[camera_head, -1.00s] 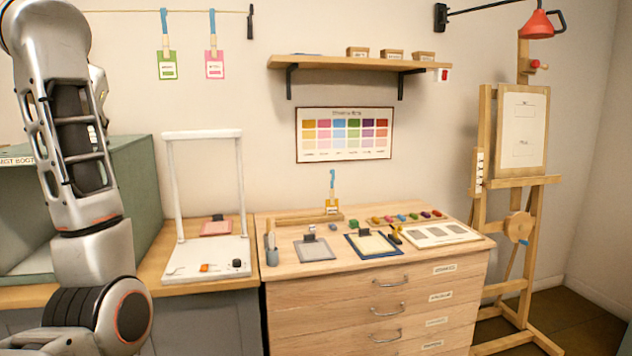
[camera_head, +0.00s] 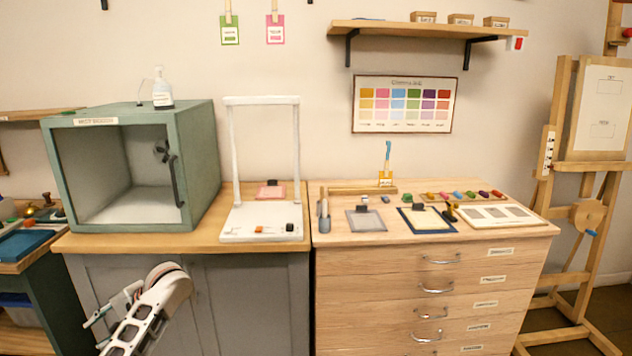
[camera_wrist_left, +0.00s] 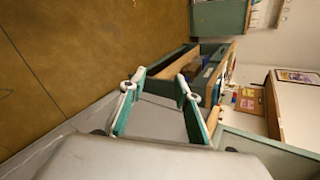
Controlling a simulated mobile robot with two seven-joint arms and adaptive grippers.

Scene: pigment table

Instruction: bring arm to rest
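My left arm shows low in the head view, in front of the grey cabinet, with the left gripper (camera_head: 100,328) at the lower left. In the left wrist view the two fingers of the left gripper (camera_wrist_left: 157,100) are spread apart with nothing between them. The gripper is clear of the bench top and holds nothing. My right gripper is in neither view.
A green open-fronted booth (camera_head: 205,160) and a white stand (camera_head: 232,225) stand on the bench above the grey cabinet (camera_head: 250,300). A wooden drawer chest (camera_head: 350,290) with pigment things on top stands to the right, then an easel (camera_head: 560,110). Brown floor (camera_wrist_left: 60,60) shows in the wrist view.

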